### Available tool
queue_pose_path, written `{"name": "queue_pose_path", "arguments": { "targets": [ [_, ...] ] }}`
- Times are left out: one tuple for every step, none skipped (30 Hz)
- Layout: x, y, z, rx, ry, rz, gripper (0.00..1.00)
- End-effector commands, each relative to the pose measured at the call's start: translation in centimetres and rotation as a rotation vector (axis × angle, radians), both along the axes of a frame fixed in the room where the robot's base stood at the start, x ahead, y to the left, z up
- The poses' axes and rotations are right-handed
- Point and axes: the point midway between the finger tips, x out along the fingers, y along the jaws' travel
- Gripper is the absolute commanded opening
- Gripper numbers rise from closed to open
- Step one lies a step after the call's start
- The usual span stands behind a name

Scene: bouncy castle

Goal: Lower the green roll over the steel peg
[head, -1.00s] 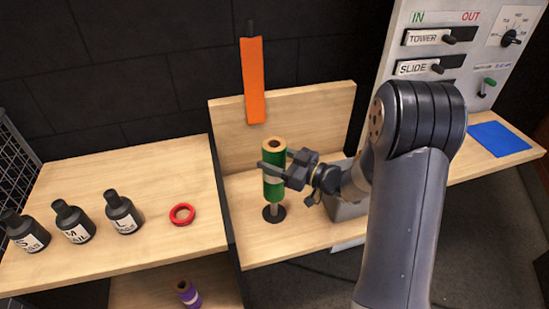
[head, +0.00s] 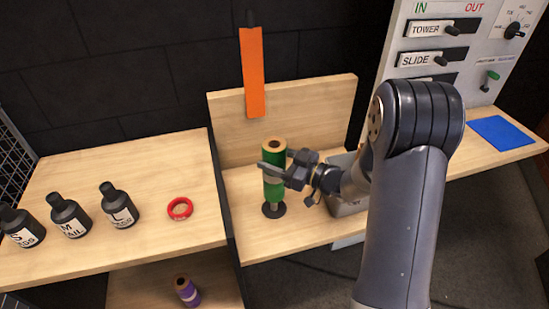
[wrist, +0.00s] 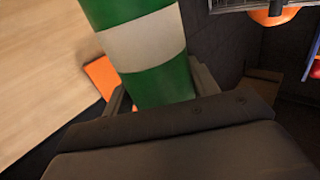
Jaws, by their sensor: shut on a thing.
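The green roll (head: 274,188) stands upright over the steel peg, around its upper part. A short length of the steel peg (head: 273,206) shows between the roll's lower end and the round black base (head: 273,211). My gripper (head: 272,174) is shut on the roll from the right, at about mid-height. In the wrist view the green roll (wrist: 160,85) with its white band fills the space between the fingers. The peg's upper part is hidden inside the roll.
A red ring (head: 180,208) and several black bottles (head: 118,205) stand on the left bench. A purple roll (head: 187,291) is on the lower shelf. A grey box (head: 345,205) sits right of the peg.

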Motion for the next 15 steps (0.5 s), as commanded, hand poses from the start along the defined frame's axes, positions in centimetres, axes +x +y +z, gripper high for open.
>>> {"name": "queue_pose_path", "arguments": {
  "targets": [
    [0.02,0.00,0.13,0.001,-0.002,0.000,0.00],
    [0.02,0.00,0.14,0.001,-0.002,0.000,0.00],
    [0.02,0.00,0.14,0.001,-0.002,0.000,0.00],
    [0.02,0.00,0.14,0.001,-0.002,0.000,0.00],
    [0.02,0.00,0.14,0.001,-0.003,0.000,0.00],
    [0.02,0.00,0.14,0.001,-0.002,0.000,0.00],
    [0.02,0.00,0.15,0.001,-0.003,0.000,0.00],
    [0.02,0.00,0.14,0.001,-0.003,0.000,0.00],
    [0.02,0.00,0.14,0.001,-0.003,0.000,0.00],
    [0.02,0.00,0.12,0.001,-0.003,0.000,0.00],
    [0.02,0.00,0.09,0.001,-0.003,0.000,0.00],
    [0.02,0.00,0.03,0.001,-0.003,0.000,0.00],
    [0.02,0.00,-0.03,0.001,-0.003,0.000,0.00],
    [0.02,0.00,-0.10,0.001,-0.002,0.000,0.00],
    [0.02,0.00,-0.21,0.001,-0.002,0.000,0.00]
  ]
}}
